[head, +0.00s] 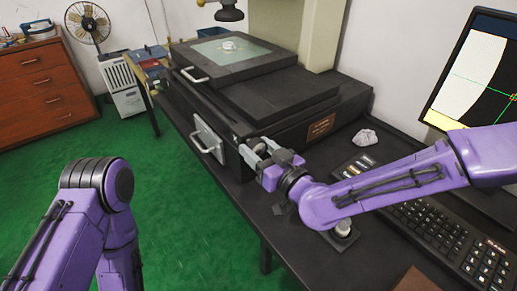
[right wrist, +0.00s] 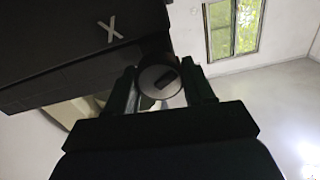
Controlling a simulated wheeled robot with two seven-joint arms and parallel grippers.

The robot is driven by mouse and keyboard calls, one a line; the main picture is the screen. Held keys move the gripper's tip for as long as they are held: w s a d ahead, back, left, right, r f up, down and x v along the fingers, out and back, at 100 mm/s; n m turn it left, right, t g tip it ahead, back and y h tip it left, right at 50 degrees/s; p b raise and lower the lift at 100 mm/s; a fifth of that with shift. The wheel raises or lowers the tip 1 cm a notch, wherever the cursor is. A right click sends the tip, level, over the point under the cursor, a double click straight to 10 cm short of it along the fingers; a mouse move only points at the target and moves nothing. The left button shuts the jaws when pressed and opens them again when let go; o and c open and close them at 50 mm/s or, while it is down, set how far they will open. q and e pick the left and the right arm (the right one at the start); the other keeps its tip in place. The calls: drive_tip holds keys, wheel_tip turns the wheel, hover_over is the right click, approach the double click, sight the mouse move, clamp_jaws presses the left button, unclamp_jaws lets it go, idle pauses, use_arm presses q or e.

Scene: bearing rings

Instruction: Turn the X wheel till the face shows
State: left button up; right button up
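The X wheel (right wrist: 160,82) is a round grey knob with a dark slot in its end, beside a white letter X on the dark machine body (right wrist: 60,50). My right gripper (right wrist: 160,88) has one finger on each side of the wheel, seemingly touching it. In the head view, my right gripper (head: 258,155) is at the machine's front, partly hiding the wheel. The screen (head: 475,75) shows a pale area with a curved edge, a black area, and a green crosshair with a small orange mark to the right. My left gripper is out of view.
The machine's stage carries a glass plate (head: 229,50) with a small pale part (head: 229,44) on it. A keyboard (head: 450,235), a crumpled pale cloth (head: 365,137) and a small knob-topped device (head: 343,232) are on the dark bench near my right arm. Green floor lies left.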

drive_tip(key=shift+m, duration=0.4)
drive_tip(key=m, duration=0.4)
drive_tip(key=shift+m, duration=0.4)
drive_tip(key=m, duration=0.5)
drive_tip(key=shift+m, duration=0.3)
drive_tip(key=o, duration=1)
drive_tip(key=shift+d, duration=0.1)
